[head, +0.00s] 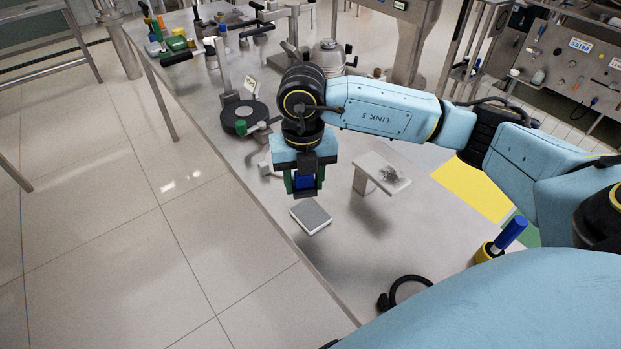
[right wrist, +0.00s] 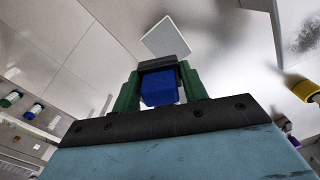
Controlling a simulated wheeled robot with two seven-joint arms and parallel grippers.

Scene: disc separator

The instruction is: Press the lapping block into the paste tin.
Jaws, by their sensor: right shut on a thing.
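My right gripper (head: 304,187) hangs pointing down above the table, its green fingers shut on a blue block with a dark grey end, which I take to be the lapping block (head: 304,182). The block also shows between the fingers in the right wrist view (right wrist: 159,90). A shallow, square, grey-topped piece with a pale rim, which I take to be the paste tin (head: 311,216), lies on the table just below the gripper. It also shows beyond the fingertips in the right wrist view (right wrist: 166,38). The block looks apart from it. My left gripper is not in view.
The tin lies near the left edge of the grey table (head: 350,260). A raised pale plate with a dark smudge (head: 382,173) stands to its right. A black disc stand (head: 244,117) is behind left. A blue-handled tool in a yellow holder (head: 502,239) stands front right.

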